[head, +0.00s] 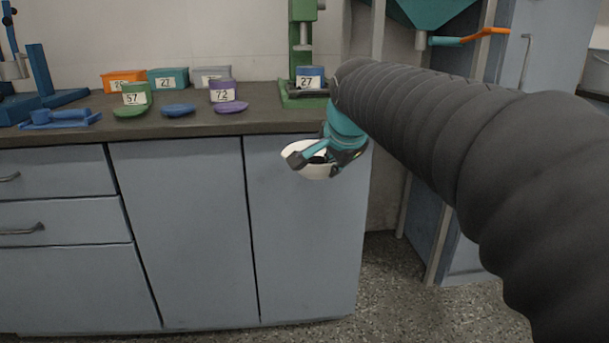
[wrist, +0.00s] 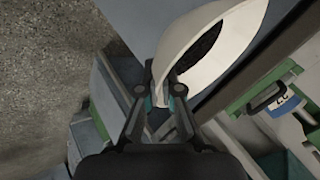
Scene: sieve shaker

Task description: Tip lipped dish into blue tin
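The lipped dish (head: 316,172) is a white bowl with dark material in it. My gripper (head: 318,157) is shut on its rim and holds it in the air in front of the counter's cabinet doors. In the wrist view the dish (wrist: 240,24) rises from between the fingertips (wrist: 160,100), its dark contents showing. The blue tin (head: 311,72), with a white label reading 27, stands on the base of a green stand on the counter, above and behind the dish in the head view. It also shows at the right of the wrist view (wrist: 287,106), its inside unclear.
Orange (head: 122,79), teal (head: 168,78), grey (head: 211,76), green (head: 137,94) and purple (head: 223,91) tins stand left on the counter (head: 200,122). Green, blue (head: 178,110) and purple lids lie before them. The green stand's column (head: 302,35) rises behind the blue tin. A teal hopper (head: 432,10) hangs right.

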